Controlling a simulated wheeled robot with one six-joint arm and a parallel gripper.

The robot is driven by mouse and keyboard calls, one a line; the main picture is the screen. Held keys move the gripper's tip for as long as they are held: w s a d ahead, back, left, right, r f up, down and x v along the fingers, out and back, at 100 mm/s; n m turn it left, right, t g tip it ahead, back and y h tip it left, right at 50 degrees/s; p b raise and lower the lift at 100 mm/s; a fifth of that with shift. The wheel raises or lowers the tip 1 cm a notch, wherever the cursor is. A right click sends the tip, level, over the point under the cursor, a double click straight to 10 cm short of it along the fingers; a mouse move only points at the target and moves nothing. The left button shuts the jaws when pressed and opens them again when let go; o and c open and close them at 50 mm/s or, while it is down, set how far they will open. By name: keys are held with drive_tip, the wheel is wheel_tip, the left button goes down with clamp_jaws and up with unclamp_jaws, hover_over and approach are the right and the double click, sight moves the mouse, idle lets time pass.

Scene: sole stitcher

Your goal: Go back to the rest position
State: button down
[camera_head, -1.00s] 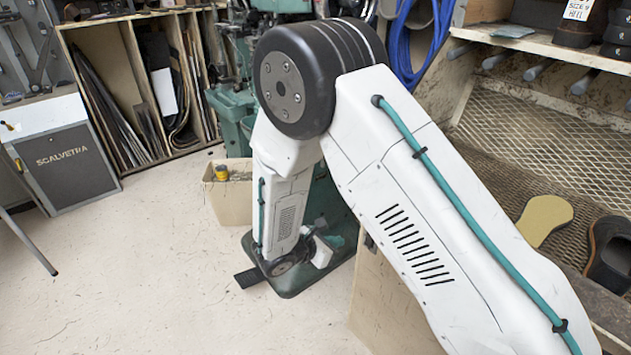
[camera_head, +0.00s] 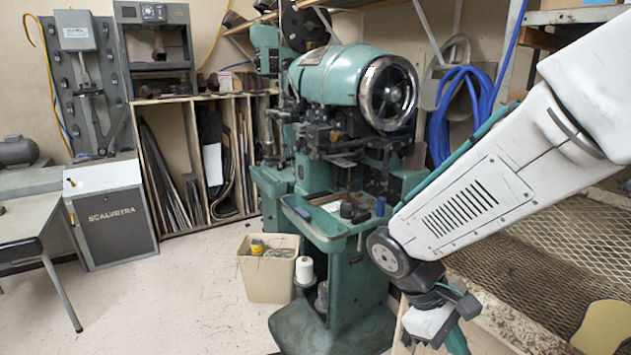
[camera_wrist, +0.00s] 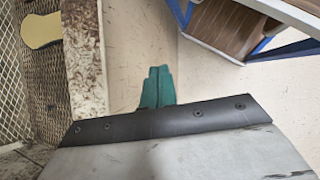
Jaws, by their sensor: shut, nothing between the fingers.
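My gripper (camera_head: 457,342) hangs low at the right of the head view, in front of the bench's front edge and to the right of the green stitching machine's base. In the wrist view my gripper's teal fingers (camera_wrist: 157,88) are together over pale floor, with nothing between them. My white arm comes in from the right edge and bends down to the wrist. The green sole stitcher (camera_head: 350,240) stands at the centre, its handwheel (camera_head: 388,93) facing me.
A mesh-topped bench (camera_head: 560,255) with a yellow sole (camera_head: 604,328) lies right. A bin (camera_head: 268,275) and thread spool (camera_head: 304,270) stand beside the machine. A blue-edged rack (camera_wrist: 270,50) shows in the wrist view.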

drive_tip(key=s+d+r+m+t+y, duration=0.3)
drive_tip(key=s+r+m+y, duration=0.3)
drive_tip(key=s+r, duration=0.5)
drive_tip(key=shift+d+r+m+t, duration=0.2)
drive_tip(key=shift+r+m+t, duration=0.5)
drive_tip(key=shift+r+t, duration=0.1)
drive_tip(key=shift+s, duration=0.1)
